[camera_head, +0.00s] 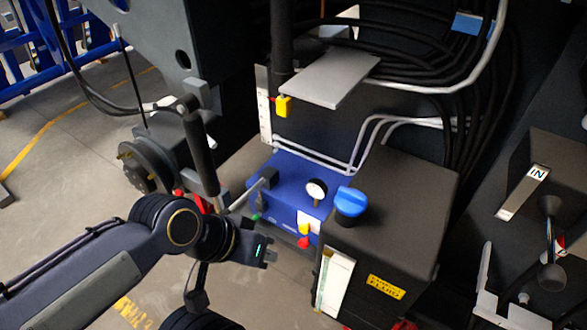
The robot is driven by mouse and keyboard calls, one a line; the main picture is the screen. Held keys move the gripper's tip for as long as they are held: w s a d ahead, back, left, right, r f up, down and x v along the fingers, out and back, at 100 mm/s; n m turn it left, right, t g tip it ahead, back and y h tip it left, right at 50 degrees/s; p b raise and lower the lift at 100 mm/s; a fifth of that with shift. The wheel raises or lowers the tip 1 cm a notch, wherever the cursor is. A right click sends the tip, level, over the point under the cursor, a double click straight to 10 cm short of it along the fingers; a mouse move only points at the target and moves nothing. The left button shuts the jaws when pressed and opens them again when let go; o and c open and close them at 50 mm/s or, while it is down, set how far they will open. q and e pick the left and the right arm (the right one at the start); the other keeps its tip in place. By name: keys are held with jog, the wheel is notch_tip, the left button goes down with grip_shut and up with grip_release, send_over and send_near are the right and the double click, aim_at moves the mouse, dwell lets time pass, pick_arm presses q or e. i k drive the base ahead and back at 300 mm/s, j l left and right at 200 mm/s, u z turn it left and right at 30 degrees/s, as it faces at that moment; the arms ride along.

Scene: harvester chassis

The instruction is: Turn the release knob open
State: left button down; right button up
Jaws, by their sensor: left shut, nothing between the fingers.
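A blue round knob (351,205) sits on top of a dark box (400,215), near its left edge. It looks like the release knob, but its open or closed setting cannot be read from here. My left gripper (268,254) comes in from the left and is shut and empty. It is apart from the knob, to its left and lower in the picture, in front of a blue block (290,190). My right gripper is not in view.
The blue block carries a round gauge (316,189) and a small lever. A grey plate (330,77) juts out above it. Black hoses (420,60) and pale pipes run behind. Open floor lies at left.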

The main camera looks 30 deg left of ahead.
aim_at(303, 243)
jog(key=k+j+u, duration=0.1)
jog(key=u, duration=0.8)
